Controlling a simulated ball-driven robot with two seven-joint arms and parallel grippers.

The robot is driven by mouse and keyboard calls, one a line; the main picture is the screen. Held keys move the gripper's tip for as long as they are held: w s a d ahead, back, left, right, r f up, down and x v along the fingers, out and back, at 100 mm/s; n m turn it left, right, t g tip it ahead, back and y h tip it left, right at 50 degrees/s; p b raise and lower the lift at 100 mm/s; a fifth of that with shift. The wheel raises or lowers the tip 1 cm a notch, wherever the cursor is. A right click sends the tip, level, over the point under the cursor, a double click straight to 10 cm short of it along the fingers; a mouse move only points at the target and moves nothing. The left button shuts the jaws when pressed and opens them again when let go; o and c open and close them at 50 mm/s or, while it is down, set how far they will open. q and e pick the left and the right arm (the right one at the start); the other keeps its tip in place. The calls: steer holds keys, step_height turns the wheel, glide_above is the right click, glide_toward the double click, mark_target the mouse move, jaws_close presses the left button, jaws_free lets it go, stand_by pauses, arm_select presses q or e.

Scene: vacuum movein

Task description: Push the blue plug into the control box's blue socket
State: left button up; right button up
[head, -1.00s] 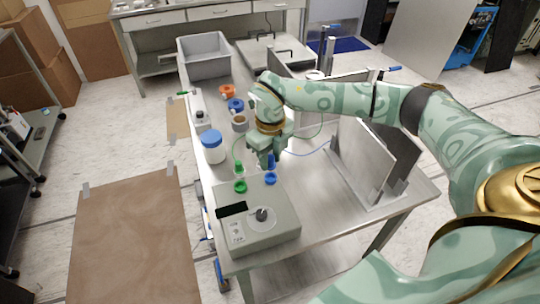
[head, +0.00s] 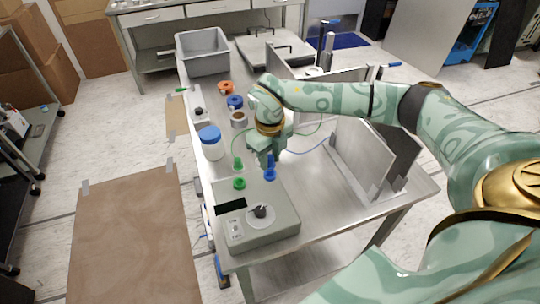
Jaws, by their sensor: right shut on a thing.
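The control box (head: 274,206) stands on the near end of the steel table, with a dark display and a round knob on top. Its blue socket (head: 270,177) is at the back right of the top, and its green socket (head: 239,184) is to the left. The blue plug (head: 270,160) stands upright over the blue socket and looks to touch it; how deep it sits I cannot tell. My right gripper (head: 268,157) is shut on the blue plug; its fingers are partly hidden. A green plug (head: 238,164) stands just behind the green socket. My left gripper is not in view.
A blue-lidded jar (head: 210,142) stands left of my right gripper. Upright metal panels (head: 357,160) stand at right. The table's front right is clear.

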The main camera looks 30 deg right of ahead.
mark_target(270, 165)
steer(key=shift+f, duration=0.15)
stand_by(0.5)
steer(key=shift+f, duration=0.15)
stand_by(0.4)
steer(key=shift+f, duration=0.5)
steer(key=shift+f, duration=0.15)
steer(key=shift+f, duration=0.35)
steer(key=shift+f, duration=0.25)
stand_by(0.7)
steer(key=shift+f+p, duration=0.15)
steer(key=shift+p, duration=0.35)
stand_by(1.8)
steer(key=shift+f, duration=0.1)
stand_by(0.4)
